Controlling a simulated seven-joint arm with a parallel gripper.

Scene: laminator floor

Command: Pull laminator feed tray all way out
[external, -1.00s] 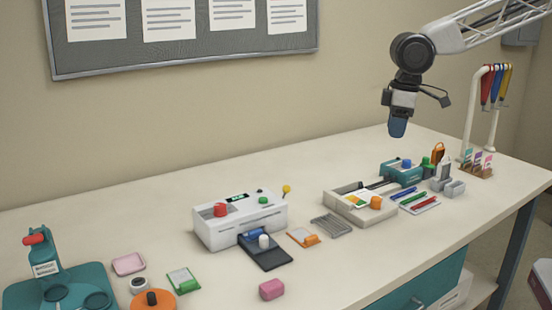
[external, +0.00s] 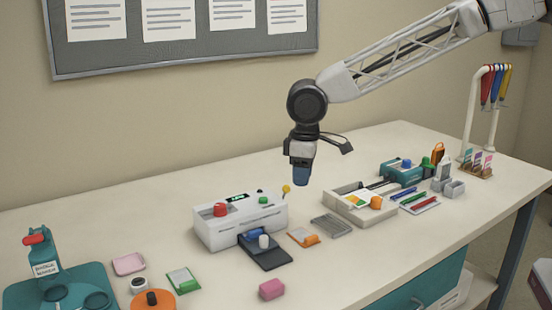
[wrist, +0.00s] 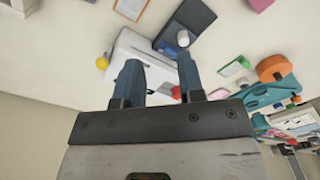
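The white laminator (external: 240,215) stands on the bench with a red knob (external: 220,209), a green button and a small display on top. Its dark feed tray (external: 264,251) sticks out at the front, with a white knob (external: 264,241) standing on it and a blue part at its inner end. In the wrist view the tray (wrist: 192,22) shows beyond the fingers, by the laminator body (wrist: 135,48). My gripper (external: 301,180) hangs in the air to the right of and above the laminator. Its fingers (wrist: 158,68) are apart and empty, clear of the tray.
A yellow ball lever (external: 286,189) rises at the laminator's right end. An orange-tabbed card (external: 303,238), a grey ribbed tray (external: 331,226) and a beige tray unit (external: 350,207) lie to the right. A pink block (external: 271,289) sits near the front edge.

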